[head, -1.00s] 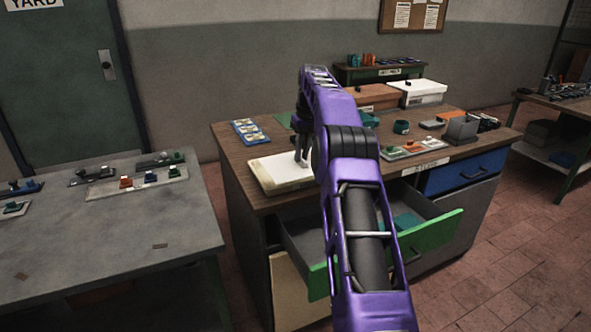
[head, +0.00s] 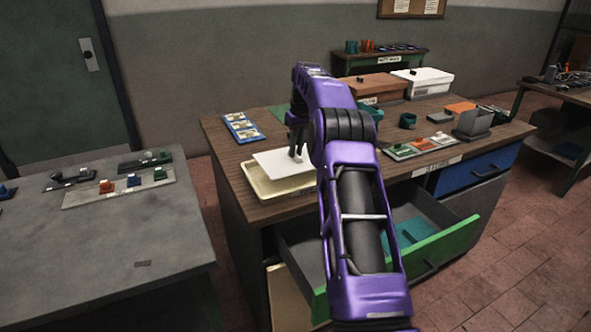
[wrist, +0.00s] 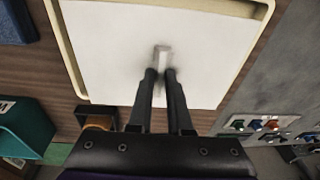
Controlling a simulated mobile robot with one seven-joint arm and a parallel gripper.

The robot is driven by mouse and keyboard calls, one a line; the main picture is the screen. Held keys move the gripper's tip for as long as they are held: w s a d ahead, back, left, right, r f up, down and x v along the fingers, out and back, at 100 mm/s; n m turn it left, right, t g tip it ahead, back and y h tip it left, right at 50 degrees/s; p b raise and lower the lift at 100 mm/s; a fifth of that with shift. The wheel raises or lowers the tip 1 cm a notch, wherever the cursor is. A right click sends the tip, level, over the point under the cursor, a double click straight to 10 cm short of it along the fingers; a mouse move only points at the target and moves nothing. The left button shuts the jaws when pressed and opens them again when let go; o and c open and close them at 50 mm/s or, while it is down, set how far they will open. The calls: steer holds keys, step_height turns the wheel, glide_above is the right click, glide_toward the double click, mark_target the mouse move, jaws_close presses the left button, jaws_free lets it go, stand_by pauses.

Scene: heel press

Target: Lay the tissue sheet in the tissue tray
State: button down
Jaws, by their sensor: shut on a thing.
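The white tissue sheet (head: 284,163) hangs flat just above the cream tissue tray (head: 262,188) at the left end of the wooden bench. My gripper (head: 297,152) is shut on the sheet and holds it from above. In the wrist view the fingertips of my gripper (wrist: 161,70) pinch a small raised part near the sheet's middle. There the sheet (wrist: 115,50) covers most of the tray, and the tray's rim (wrist: 66,48) shows along its sides. The tray's floor is mostly hidden by the sheet.
A blue card holder (head: 241,127) lies behind the tray. An open green-fronted drawer (head: 440,250) juts out below the bench front. A grey holder (head: 473,125) and lidded boxes (head: 422,82) stand to the right and back. A grey table (head: 110,235) is at left.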

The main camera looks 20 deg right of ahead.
mark_target(296, 164)
step_height(296, 164, down, 6)
steer(key=shift+r+b, duration=0.15)
steer(key=shift+b, duration=0.25)
steer(key=c, duration=0.8)
jaws_free()
steer(key=shift+r, duration=0.1)
steer(key=r, duration=0.4)
steer(key=s+r+p, duration=0.1)
steer(key=r, duration=0.3)
steer(key=d+r+p, duration=0.1)
steer(key=r, duration=0.2)
steer(key=shift+s+r, duration=0.25)
steer(key=shift+r, duration=0.15)
